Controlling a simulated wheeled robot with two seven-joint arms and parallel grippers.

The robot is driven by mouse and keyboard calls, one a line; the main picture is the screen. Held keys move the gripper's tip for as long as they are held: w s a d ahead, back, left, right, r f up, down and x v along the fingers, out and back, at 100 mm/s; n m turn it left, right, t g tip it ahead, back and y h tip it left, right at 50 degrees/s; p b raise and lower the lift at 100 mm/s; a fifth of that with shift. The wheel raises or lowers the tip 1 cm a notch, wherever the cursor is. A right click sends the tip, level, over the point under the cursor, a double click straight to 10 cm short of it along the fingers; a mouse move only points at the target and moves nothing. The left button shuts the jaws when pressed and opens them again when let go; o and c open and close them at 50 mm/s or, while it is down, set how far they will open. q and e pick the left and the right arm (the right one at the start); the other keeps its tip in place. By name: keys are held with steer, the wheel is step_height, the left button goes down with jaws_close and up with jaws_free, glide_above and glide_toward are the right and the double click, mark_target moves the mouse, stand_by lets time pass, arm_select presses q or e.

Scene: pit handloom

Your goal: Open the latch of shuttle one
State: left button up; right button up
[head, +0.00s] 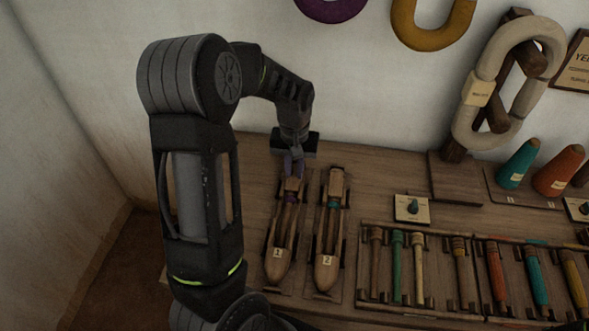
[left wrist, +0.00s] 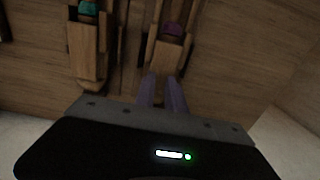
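Shuttle one (head: 278,250) is a brown wooden boat shape with a "1" label, lying lengthwise on the bench at the left. Its far end is a wooden block, and purple shows inside it. It also shows in the left wrist view (left wrist: 167,54). My left gripper (head: 293,168) points down at this far end. In the left wrist view its two fingers (left wrist: 162,78) stand a little apart at the block's edge. I cannot tell whether they touch it. The latch itself is not clear in either view. My right gripper is not in view.
Shuttle two (head: 326,255), with teal inside, lies close on the right. Further right are a small plate with a knob (head: 412,208) and a rack (head: 364,270) of coloured bobbins. Yarn cones (head: 517,163) stand at the back. A wall rises behind the bench (head: 250,180).

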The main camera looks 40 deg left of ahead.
arm_select(q)
jaws_close()
steer(key=shift+n, duration=0.4)
steer(key=n+p, duration=0.1)
steer(key=n, duration=0.2)
steer(key=shift+r+p, duration=0.15)
steer(key=shift+p, duration=0.15)
steer(key=n+p, duration=0.2)
steer(key=n, duration=0.2)
steer(key=shift+n, duration=0.4)
steer(key=n+p, duration=0.3)
steer(key=n, duration=0.2)
steer(key=shift+n+p, duration=1.45)
steer(key=shift+n, duration=0.75)
